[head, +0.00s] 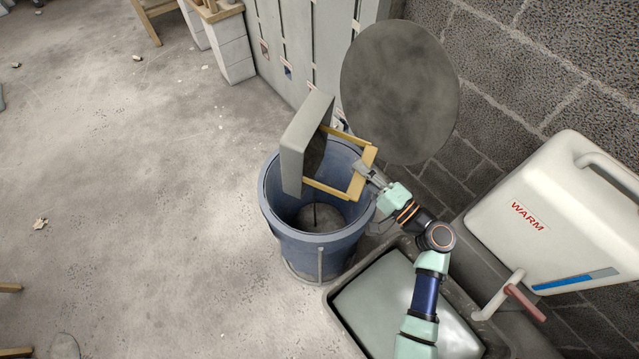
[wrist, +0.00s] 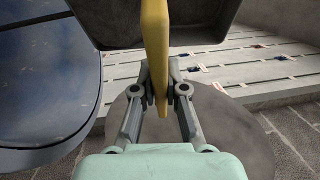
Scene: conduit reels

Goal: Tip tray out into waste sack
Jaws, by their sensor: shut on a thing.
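The tray (head: 306,135) is grey with a yellow frame handle (head: 328,190). It is tipped onto its side above the waste sack, its open face turned towards the handle and my arm. My gripper (head: 366,172) is shut on the handle's outer bar, and the wrist view shows the yellow bar (wrist: 155,45) between both fingers (wrist: 161,95). The waste sack (head: 318,248) is blue, round and open-topped, held in a wire stand. Its grey bottom shows with a thin dark upright mark. Most of the tray's inside is hidden; I cannot tell whether anything is in it.
A large grey disc (head: 400,90) is by the block wall behind the sack. A white container marked WARM (head: 545,215) stands at right, above a sink-like basin (head: 345,318). Slatted panels (head: 285,45) stand behind. The concrete floor at left is mostly clear, with small scraps.

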